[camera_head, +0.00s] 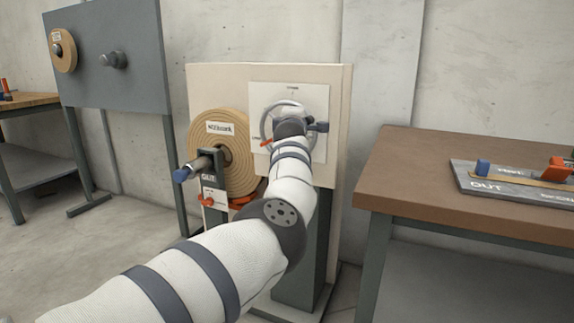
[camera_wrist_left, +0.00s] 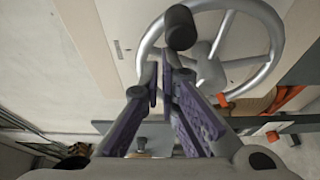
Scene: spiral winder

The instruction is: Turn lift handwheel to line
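The grey handwheel (camera_head: 270,117) is mounted on a white square plate (camera_head: 318,98) on the cream panel. My left arm reaches up to it, and its wrist hides much of the wheel. In the left wrist view the wheel (camera_wrist_left: 272,30) shows its rim, spokes and a dark knob (camera_wrist_left: 180,28). My left gripper (camera_wrist_left: 160,80) has its purple fingers close together, just below the knob and overlapping the rim's lower left. I cannot tell whether they grip the rim. An orange tip (camera_head: 266,143) shows at the wheel's lower left. Small marks on the plate are too small to read. My right gripper is not in view.
A tan roll (camera_head: 239,166) on a spindle with a blue end (camera_head: 181,174) stands left of my arm. A brown table (camera_head: 420,180) at right carries a grey tray (camera_head: 475,187). A grey panel (camera_head: 100,85) stands at back left. Bare floor lies at lower left.

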